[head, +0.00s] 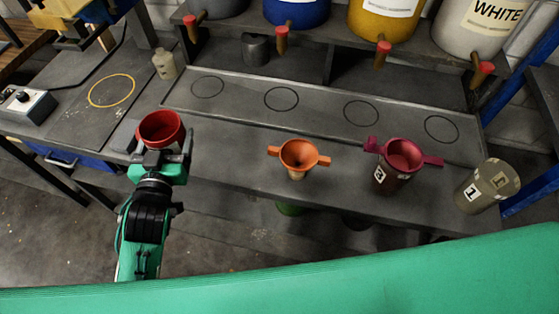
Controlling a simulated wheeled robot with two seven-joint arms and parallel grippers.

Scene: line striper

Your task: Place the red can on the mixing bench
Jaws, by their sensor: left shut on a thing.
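The red can (161,127) is an open round container at the left of the head view. My left gripper (162,152) is shut on the red can, and its fingers hide the can's near lower side. The can appears over the left front part of the grey mixing bench (235,150). I cannot tell whether its base touches the surface, because the gripper hides it. My right gripper is not in view.
An orange funnel (298,156), a can marked 3 with a crimson funnel (402,157), and a can marked 1 (485,187) are along the bench front. Several circles mark the ledge behind. Tapped drums stand above, including a white one (475,25). A small bottle (164,64) stands left.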

